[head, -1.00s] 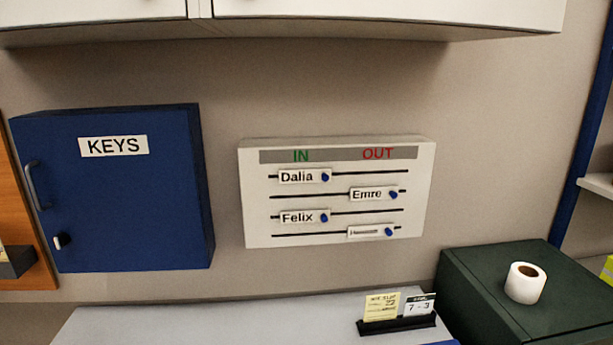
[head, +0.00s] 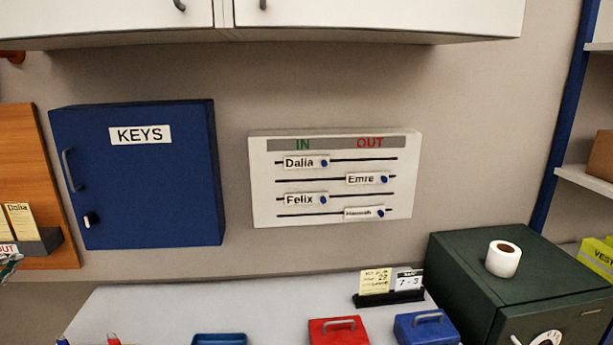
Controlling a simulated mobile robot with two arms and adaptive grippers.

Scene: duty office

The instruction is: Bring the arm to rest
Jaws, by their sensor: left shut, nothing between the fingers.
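A small part of my left gripper (head: 9,266) shows at the left edge of the head view, in front of the wooden board's lower left corner. Its fingers are shut and hold nothing. Most of the gripper and its arm are outside the picture. My right gripper is not in view.
A blue KEYS cabinet (head: 140,190) and a white IN/OUT board (head: 330,220) hang on the wall under white cupboards (head: 380,20). Below, the grey desktop (head: 200,300) bears a card holder (head: 390,298), a red box (head: 338,332) and a blue box (head: 427,330). A green safe (head: 470,265) stands right.

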